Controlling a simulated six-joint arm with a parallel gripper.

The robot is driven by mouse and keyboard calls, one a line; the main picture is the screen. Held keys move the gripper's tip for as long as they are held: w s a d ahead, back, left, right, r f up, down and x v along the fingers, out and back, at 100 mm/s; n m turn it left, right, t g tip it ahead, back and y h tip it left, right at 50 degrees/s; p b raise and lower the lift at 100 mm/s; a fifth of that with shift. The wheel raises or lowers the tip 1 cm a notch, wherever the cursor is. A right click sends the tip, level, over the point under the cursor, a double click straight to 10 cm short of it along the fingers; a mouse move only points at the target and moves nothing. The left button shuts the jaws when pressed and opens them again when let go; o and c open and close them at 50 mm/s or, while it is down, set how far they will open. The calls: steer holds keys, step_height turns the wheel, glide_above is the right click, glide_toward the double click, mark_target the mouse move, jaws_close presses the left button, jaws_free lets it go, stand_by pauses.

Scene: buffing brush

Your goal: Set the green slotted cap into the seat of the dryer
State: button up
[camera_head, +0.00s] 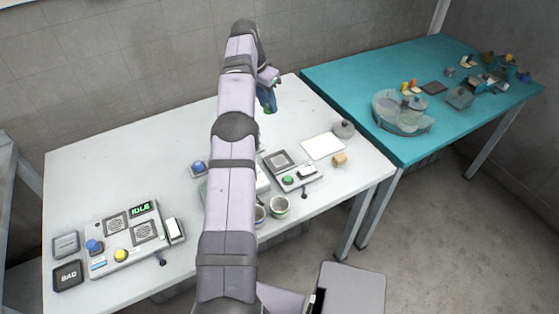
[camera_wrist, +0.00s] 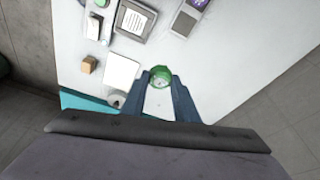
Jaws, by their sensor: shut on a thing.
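My gripper (camera_head: 267,103) is over the far part of the white table, its blue fingers pointing down. In the wrist view, my gripper (camera_wrist: 161,79) is shut on the green cap (camera_wrist: 160,72), which looks round and sits between the fingertips, above bare white tabletop. Its slot is too small to make out. In the head view, only a bit of green shows at the fingertips. I cannot tell which device is the dryer.
A panel with a green button (camera_head: 288,180), a white sheet (camera_head: 322,146), a wooden block (camera_head: 339,159) and a grey round piece (camera_head: 344,129) lie right of my arm. An IDLE panel (camera_head: 130,238) stands at left. Cups (camera_head: 279,207) are near the front edge. A teal table (camera_head: 340,80) adjoins.

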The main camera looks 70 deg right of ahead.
steer(key=s+a, duration=0.4)
steer(key=s, duration=0.2)
steer(key=shift+n, duration=0.5)
steer(key=shift+w+a+f+p, duration=0.1)
steer(key=shift+a+f+p, duration=0.4)
steer(key=shift+f, duration=2.05)
steer(key=shift+w+a+f+p, duration=0.2)
steer(key=shift+f+p, duration=0.5)
steer(key=shift+f, duration=1.8)
steer(key=shift+w+a+f+p, duration=0.1)
steer(key=shift+a+f+p, duration=0.45)
steer(key=shift+f, duration=2)
steer(key=shift+s+d, duration=0.1)
steer(key=shift+f, duration=0.15)
steer(key=o, duration=1)
